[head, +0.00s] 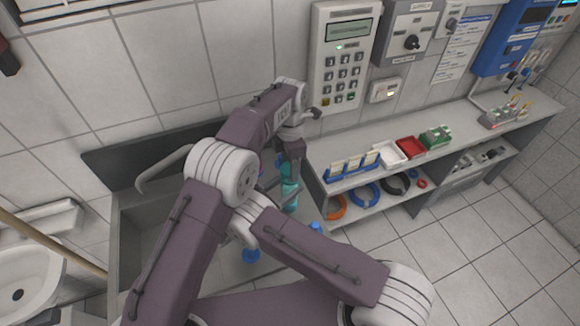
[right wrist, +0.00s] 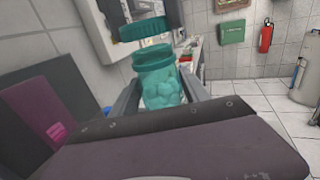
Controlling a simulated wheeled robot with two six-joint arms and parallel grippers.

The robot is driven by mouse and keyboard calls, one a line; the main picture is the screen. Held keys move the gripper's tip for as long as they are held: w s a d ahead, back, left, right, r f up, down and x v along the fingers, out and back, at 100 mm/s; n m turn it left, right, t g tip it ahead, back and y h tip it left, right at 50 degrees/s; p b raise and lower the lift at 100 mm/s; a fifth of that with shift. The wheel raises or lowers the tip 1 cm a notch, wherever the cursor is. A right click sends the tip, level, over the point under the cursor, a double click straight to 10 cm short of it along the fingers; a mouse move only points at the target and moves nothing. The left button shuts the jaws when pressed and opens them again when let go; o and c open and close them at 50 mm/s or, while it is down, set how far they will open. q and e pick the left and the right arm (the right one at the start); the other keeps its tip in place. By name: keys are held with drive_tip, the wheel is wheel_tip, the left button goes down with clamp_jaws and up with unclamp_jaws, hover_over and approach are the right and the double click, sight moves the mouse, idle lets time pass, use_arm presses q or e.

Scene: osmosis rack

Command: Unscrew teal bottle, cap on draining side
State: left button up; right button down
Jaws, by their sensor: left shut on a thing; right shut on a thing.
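The teal bottle (right wrist: 160,88) stands roughly upright between the fingers of my right gripper (right wrist: 160,95), which is shut on its body. It shows small in the head view (head: 290,197), partly covered by my arms. Rounded lumps show inside it. The darker teal cap (right wrist: 145,29) is just above the bottle mouth, with a narrow gap between them. My left gripper (head: 291,172) points down over the bottle and is shut on the cap. In the head view my right gripper is mostly hidden.
A sink (head: 150,235) is at the left, partly behind my arm. Blue-topped items (head: 250,256) stand nearby. On the right bench are a slide rack (head: 352,168), a white tray (head: 389,154) and a red tray (head: 411,147). A keypad unit (head: 342,75) hangs on the wall behind.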

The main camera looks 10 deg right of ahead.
use_arm(q)
drive_tip(key=shift+r, duration=0.2)
drive_tip(key=shift+r, duration=2)
use_arm(e)
drive_tip(key=shift+c, duration=2.3)
unclamp_jaws()
use_arm(q)
drive_tip(key=shift+a+f, duration=0.1)
